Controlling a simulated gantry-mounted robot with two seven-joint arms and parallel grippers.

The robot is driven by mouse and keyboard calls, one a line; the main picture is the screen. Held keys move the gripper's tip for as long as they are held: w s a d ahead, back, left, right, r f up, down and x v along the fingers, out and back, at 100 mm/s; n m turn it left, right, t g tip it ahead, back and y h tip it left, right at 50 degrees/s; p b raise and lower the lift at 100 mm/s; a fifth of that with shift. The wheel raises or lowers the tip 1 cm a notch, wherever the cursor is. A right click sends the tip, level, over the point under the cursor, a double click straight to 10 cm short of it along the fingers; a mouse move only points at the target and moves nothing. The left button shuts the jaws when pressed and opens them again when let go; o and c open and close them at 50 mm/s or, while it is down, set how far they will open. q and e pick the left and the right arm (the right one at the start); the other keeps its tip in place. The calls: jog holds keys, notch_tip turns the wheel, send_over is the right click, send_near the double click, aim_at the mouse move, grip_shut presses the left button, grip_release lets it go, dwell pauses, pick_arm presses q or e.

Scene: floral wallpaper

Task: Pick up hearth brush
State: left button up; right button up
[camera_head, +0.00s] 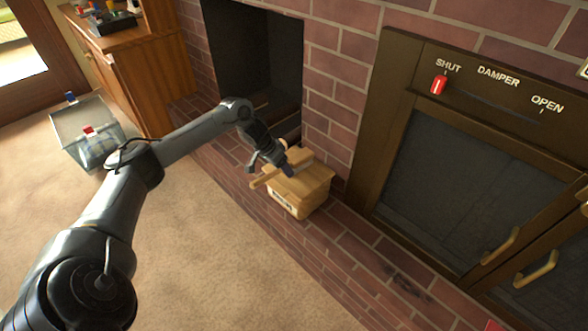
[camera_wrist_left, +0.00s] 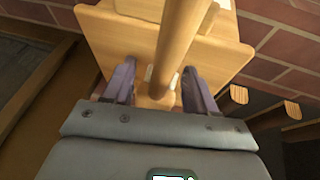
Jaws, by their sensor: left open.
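A light wooden box (camera_head: 312,190) with a lid stands on the brick hearth in the head view. A pale wooden handle (camera_head: 266,179), apparently the hearth brush's, lies at its left top edge. My left gripper (camera_head: 270,167) is just above it. In the left wrist view, a round wooden handle (camera_wrist_left: 180,42) runs from the top edge down between the two open fingers of my left gripper (camera_wrist_left: 158,90). The box's flat wooden top (camera_wrist_left: 115,42) lies behind it. I cannot tell whether the fingers touch the handle. The brush's bristles are not clearly visible. My right gripper is not in view.
A dark fireplace opening (camera_head: 245,45) is behind the arm. A framed damper panel (camera_head: 450,170) with handles stands at right. Carpet (camera_head: 210,260) lies clear in front.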

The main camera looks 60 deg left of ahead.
pick_arm(q)
jog(key=shift+w+f, duration=0.15)
jog(key=shift+f, duration=0.15)
grip_shut()
jog(key=shift+r, duration=0.1)
